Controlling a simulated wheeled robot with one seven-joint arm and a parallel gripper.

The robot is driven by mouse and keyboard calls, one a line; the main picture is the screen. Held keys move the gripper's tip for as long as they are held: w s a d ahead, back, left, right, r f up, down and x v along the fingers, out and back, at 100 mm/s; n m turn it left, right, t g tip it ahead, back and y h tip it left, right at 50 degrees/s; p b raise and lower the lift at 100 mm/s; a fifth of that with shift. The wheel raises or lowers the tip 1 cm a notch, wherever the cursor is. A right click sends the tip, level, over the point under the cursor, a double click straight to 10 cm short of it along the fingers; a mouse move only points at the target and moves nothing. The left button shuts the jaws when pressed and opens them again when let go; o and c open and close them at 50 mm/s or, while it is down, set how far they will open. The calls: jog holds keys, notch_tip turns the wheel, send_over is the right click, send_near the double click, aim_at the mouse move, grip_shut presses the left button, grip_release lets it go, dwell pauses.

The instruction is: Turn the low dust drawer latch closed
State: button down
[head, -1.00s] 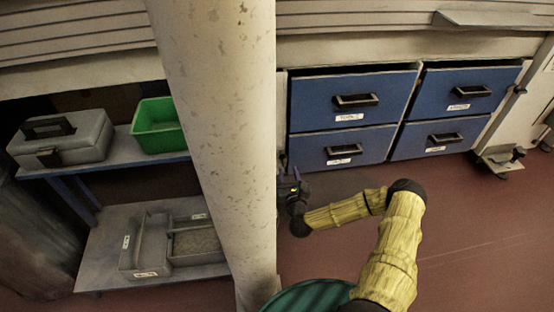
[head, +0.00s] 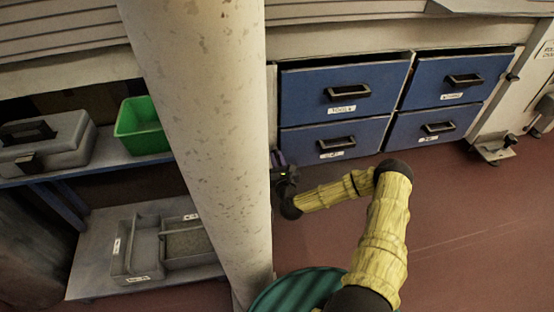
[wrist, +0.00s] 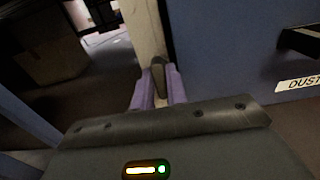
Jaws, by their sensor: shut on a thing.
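The low dust drawer (head: 300,143) is the lower left blue drawer, and it looks shut. In the wrist view its blue front (wrist: 235,50) and a label reading "DUST" (wrist: 300,82) show at the right. The latch (wrist: 158,67) is a small dark lever on the pale post left of the drawer front. My gripper (wrist: 159,88) is shut on the latch, with a purple finger on each side of it. In the head view my gripper (head: 279,166) is at the drawer's lower left edge, partly behind the pillar, and the latch cannot be made out.
A thick pale pillar (head: 200,120) stands just left of my gripper. Other blue drawers (head: 455,80) lie above and to the right. A shelf at left holds a green bin (head: 140,130) and a grey case (head: 50,150). Red floor (head: 460,220) is clear at right.

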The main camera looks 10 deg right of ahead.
jog(key=shift+r+n+p, duration=0.1)
jog(key=shift+n+p, duration=0.3)
jog(key=shift+p, duration=0.05)
jog(key=n+p, duration=0.2)
jog(key=shift+w+a+r+n, duration=0.1)
jog(key=shift+a+n, duration=0.05)
jog(key=shift+n, duration=0.25)
jog(key=shift+a+f+n+p, duration=0.15)
jog(key=shift+n+p, duration=1.45)
jog(key=shift+n, duration=0.8)
jog(key=shift+f+n+p, duration=0.1)
jog(key=shift+n+p, duration=1.45)
jog(key=shift+n, duration=0.85)
jog(key=shift+a+f+n+p, duration=0.15)
jog(key=shift+n+p, duration=1.45)
jog(key=shift+n, duration=0.8)
jog(key=shift+d, duration=0.1)
jog(key=c, duration=1.4)
grip_release()
